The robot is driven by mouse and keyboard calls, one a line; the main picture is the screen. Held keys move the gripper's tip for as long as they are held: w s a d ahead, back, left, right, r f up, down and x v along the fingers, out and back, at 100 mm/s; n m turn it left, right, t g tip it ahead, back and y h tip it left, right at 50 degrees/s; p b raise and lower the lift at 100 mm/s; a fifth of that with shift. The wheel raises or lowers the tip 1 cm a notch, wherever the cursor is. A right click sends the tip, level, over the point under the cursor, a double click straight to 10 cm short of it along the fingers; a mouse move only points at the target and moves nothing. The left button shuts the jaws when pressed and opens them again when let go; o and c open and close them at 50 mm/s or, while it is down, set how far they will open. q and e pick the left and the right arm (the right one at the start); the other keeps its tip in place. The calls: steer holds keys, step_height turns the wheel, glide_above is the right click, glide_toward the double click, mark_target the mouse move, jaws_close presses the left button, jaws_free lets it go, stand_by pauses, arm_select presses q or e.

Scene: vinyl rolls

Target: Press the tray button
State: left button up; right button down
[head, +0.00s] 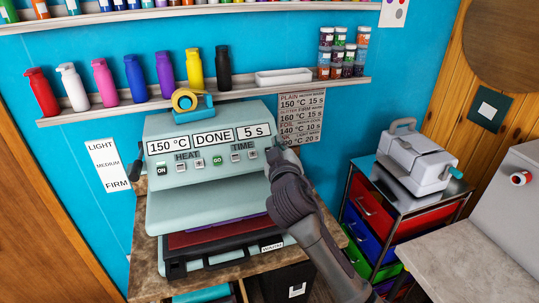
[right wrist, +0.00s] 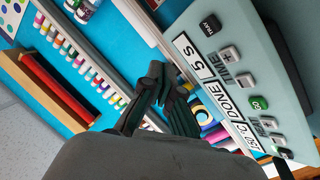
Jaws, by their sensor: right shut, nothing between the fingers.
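The pale green heat press (head: 165,180) stands on a counter, its display reading 150 °C, DONE and 5 s. It also shows, turned on its side, in the right wrist view (right wrist: 240,70). There the dark TRAY button (right wrist: 210,24) sits at the end of the button row. In the head view my right gripper covers that end of the panel. My right gripper (head: 277,150) is shut and empty at the panel's right end; its fingers also show in the right wrist view (right wrist: 156,80). Contact with the button cannot be told. My left gripper is not in view.
A dark lower tray (head: 222,259) holds red and purple sheets under the press. A shelf (head: 120,107) with coloured bottles runs behind. A tape roll (head: 184,99) sits on top of the press. A drawer cart (head: 372,207) with a grey machine stands at right.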

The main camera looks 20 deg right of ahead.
steer(key=w+f+b, duration=0.4)
steer(key=w+f, duration=0.1)
steer(key=shift+b, duration=0.35)
steer(key=shift+f, duration=0.1)
stand_by(1.1)
steer(key=shift+w+f, duration=0.2)
steer(key=shift+w, duration=0.1)
